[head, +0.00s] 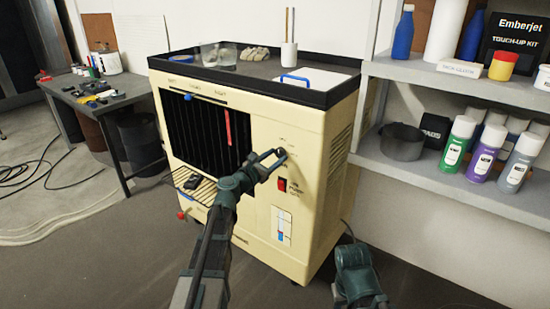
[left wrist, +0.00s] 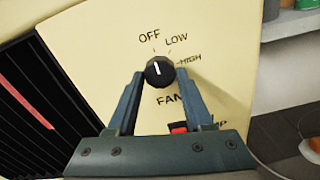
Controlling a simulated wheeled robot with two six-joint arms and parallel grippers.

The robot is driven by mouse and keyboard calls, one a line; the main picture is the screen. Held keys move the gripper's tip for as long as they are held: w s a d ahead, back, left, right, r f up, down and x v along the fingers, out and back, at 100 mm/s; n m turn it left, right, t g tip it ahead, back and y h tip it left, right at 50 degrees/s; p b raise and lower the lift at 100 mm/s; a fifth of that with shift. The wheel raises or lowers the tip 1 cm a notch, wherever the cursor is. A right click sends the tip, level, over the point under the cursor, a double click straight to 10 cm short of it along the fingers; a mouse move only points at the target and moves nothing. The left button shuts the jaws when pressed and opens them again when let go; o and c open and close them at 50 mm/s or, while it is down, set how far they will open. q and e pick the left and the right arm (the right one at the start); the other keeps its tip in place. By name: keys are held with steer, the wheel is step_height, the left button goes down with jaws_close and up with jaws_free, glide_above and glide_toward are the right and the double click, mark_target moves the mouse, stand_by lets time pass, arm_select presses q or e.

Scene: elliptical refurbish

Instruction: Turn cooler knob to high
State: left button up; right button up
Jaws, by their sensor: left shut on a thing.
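The cooler (head: 262,125) is a cream cabinet with a black louvred front. Its black fan knob (left wrist: 159,72) sits on the front panel among the printed words OFF, LOW and HIGH. The knob's white pointer line stands nearly upright, toward the OFF mark. My left gripper (head: 276,158) is at the panel's upper right in the head view. In the left wrist view its two fingers (left wrist: 159,82) are shut on the knob, one on each side. The knob is mostly hidden by the fingers in the head view.
A red pump switch (head: 282,184) is just below the knob. A wire shelf (head: 196,186) juts from the cooler's front. Grey shelves (head: 430,178) with spray cans stand at right, and a workbench (head: 130,95) with tools at left. The floor in front is mostly clear.

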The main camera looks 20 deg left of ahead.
arm_select(q)
jaws_close()
steer(key=m, duration=0.9)
steer(key=shift+m, duration=0.3)
steer(key=m, duration=0.4)
steer(key=shift+m, duration=2.1)
steer(key=o, duration=1.2)
jaws_free()
